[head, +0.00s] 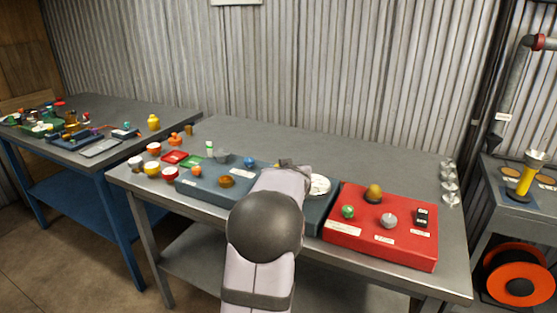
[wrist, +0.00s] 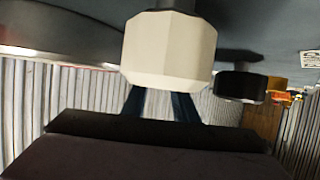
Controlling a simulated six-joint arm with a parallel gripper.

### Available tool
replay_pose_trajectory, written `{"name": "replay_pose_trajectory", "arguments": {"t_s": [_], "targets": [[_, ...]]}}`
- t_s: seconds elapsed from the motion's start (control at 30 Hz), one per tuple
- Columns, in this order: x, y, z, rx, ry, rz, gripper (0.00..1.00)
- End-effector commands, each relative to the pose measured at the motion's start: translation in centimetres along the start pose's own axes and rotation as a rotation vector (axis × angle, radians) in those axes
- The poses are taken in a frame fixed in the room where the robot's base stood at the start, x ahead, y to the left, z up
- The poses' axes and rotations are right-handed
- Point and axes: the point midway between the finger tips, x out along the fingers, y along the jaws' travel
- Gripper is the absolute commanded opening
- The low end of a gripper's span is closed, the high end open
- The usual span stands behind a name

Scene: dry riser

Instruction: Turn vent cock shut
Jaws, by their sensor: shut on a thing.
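A cream faceted knob (wrist: 168,48) fills the upper middle of the wrist view, close to the camera. My gripper (wrist: 163,95) shows there as two dark blue fingers rising to the knob, and it is shut on it. The fingertips are hidden by the knob. No readable label marks the vent cock, so I cannot confirm that this knob is it. In the head view my arm covers the gripper and the held knob, over the blue-grey panel (head: 205,190) on the middle bench.
A dark round knob (wrist: 240,86) stands right of the held knob. In the head view, a white round part (head: 320,185) sits just right of my arm. A red panel (head: 345,243) with several knobs lies further right. The bench (head: 290,142) behind is clear.

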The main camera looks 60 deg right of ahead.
Motion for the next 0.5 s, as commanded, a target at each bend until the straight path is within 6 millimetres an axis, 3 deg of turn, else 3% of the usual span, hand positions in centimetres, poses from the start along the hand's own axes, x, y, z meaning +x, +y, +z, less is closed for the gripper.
{"name": "replay_pose_trajectory", "arguments": {"t_s": [0.5], "targets": [[-0.07, 0.60, -0.14, -0.070, -0.003, -0.169, 0.04]]}}
